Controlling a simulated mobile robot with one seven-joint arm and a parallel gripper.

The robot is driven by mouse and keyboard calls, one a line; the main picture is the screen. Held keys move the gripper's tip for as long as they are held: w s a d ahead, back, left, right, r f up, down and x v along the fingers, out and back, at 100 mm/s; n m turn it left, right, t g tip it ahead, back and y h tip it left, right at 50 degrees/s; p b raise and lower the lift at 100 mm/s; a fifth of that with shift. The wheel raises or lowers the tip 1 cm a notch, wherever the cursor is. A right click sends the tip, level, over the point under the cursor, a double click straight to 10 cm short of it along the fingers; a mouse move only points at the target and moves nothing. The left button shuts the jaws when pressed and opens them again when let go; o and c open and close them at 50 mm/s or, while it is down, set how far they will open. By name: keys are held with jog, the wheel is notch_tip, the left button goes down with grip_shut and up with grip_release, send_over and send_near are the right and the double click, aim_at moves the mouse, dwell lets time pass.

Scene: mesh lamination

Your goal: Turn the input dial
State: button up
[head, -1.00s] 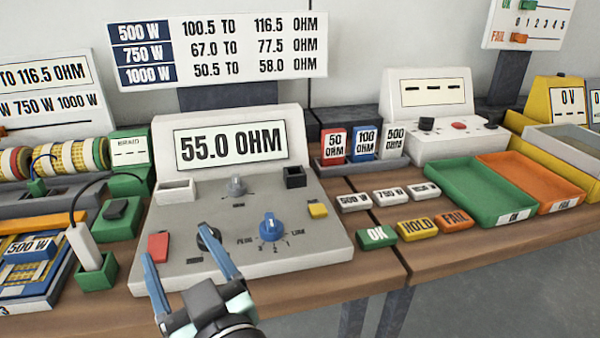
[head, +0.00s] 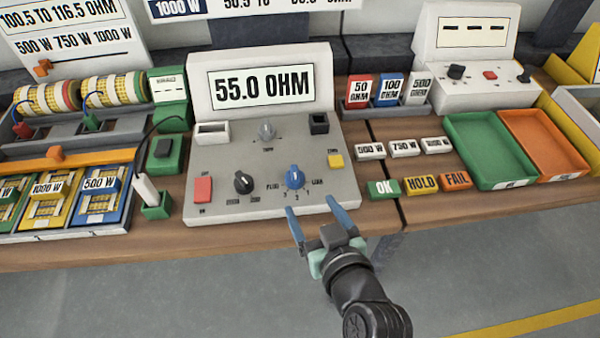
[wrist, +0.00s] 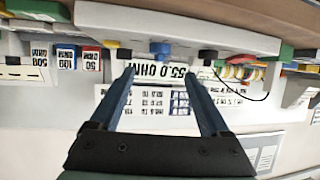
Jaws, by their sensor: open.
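The grey test console (head: 215,165) stands on the bench, its display reading 55.0 OHM. A blue dial (head: 295,177), with small print and numbers around it, sits at its lower right. A black dial (head: 243,182) is left of it and a grey dial (head: 267,129) above; I cannot read which is marked input. My gripper (head: 311,205) is open and empty at the console's front edge, just below and slightly right of the blue dial, apart from it. In the wrist view the blue dial (wrist: 160,48) shows beyond and between the open fingertips (wrist: 158,73).
A red switch (head: 203,189) and a yellow button (head: 336,161) flank the dials. OK, HOLD and FAIL blocks (head: 422,184) lie to the right, before a green tray (head: 480,150) and an orange tray (head: 540,145). A white plug (head: 146,190) stands left of the console.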

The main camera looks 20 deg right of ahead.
aim_at(298, 182)
jog(key=x, duration=1)
jog(key=shift+w+f, duration=0.1)
jog(key=shift+w, duration=0.25)
grip_shut()
